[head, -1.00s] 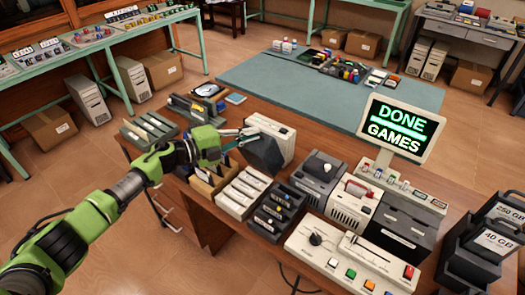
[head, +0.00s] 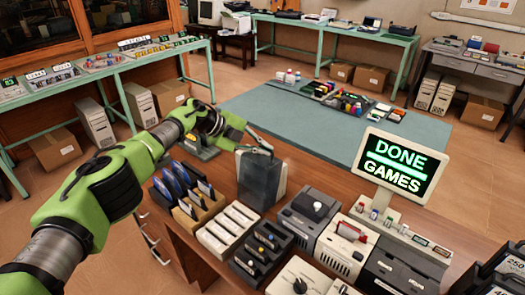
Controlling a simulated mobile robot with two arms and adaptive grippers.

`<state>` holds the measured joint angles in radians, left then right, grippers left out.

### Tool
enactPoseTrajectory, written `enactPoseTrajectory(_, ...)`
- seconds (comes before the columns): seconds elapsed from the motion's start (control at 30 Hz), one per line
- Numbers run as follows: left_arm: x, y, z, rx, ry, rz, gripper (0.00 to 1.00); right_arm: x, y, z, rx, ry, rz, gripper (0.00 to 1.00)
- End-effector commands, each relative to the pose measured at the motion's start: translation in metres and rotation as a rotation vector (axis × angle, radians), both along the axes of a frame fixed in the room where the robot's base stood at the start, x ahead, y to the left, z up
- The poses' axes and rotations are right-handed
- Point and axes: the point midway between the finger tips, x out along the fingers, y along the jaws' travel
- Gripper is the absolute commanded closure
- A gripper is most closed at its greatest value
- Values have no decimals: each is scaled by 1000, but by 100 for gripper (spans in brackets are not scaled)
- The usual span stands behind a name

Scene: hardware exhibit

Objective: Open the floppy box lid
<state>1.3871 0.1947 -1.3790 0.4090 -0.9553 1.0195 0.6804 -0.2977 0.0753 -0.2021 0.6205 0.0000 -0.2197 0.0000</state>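The box I take for the floppy box (head: 260,180) stands upright on the wooden table in the head view. It has a dark grey, smoky-looking front and a paler right side. I cannot clearly tell its lid from its body. My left gripper (head: 263,147) is at the top edge of this box, coming in from the left. Its thin fingers overlap the top in the picture; whether they touch or grip it is unclear. My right gripper is not in view.
A wooden holder with blue disks (head: 184,215) stands left of the box, under my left arm. White cartridges (head: 228,228), a dark rack (head: 262,252) and grey devices (head: 308,218) crowd the front. A sign (head: 403,166) reads "DONE GAMES". The blue-green mat (head: 265,115) has free room.

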Motion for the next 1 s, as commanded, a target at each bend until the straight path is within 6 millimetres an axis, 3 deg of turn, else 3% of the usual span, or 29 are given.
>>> enactPoseTrajectory(0.03,4,-6,13,-17,-10,4,100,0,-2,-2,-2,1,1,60)
enactPoseTrajectory(0.6,5,-6,12,-6,3,5,100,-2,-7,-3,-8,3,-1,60)
enactPoseTrajectory(0.7,5,-6,12,-6,2,4,78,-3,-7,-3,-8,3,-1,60)
enactPoseTrajectory(1.0,3,-5,8,0,8,0,78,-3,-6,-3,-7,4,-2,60)
